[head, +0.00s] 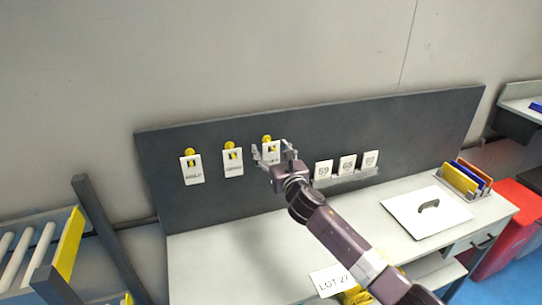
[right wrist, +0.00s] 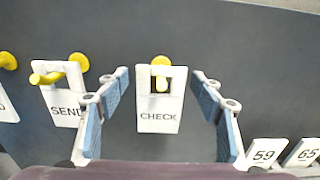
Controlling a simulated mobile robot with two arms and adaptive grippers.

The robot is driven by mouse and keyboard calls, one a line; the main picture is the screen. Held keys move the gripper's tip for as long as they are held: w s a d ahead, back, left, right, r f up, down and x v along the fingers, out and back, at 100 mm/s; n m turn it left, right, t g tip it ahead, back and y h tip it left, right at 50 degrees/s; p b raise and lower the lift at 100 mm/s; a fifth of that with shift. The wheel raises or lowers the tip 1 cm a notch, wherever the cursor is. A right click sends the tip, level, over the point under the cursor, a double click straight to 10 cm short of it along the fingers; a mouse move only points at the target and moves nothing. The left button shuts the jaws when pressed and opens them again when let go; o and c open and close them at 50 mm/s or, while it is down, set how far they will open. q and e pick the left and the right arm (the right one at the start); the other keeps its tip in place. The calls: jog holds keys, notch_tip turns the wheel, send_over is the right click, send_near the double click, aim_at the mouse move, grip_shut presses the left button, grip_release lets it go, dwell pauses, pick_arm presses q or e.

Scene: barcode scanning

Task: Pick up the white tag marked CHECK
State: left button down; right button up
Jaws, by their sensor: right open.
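The white CHECK tag (right wrist: 160,117) hangs upright on a yellow peg (right wrist: 160,62) that passes through its slot. In the head view it is the rightmost hanging tag (head: 271,157), partly hidden by my right gripper. My right gripper (head: 272,152) is open in front of the dark board. In the right wrist view its blue-padded fingers (right wrist: 162,100) stand to the left and right of the CHECK tag, with a gap on each side. It holds nothing. My left gripper is in neither view.
The SEND tag (right wrist: 65,108) hangs just left of the left finger. Another white tag (head: 192,170) hangs farther left on the board (head: 215,199). Number cards (head: 347,165) stand on a ledge to the right. A white panel with a dark handle (head: 410,221) lies on the desk.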

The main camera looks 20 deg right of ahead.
jog(key=shift+d, duration=0.1)
jog(key=shift+c, duration=0.7)
jog(key=c, duration=0.9)
jog(key=shift+r, duration=0.2)
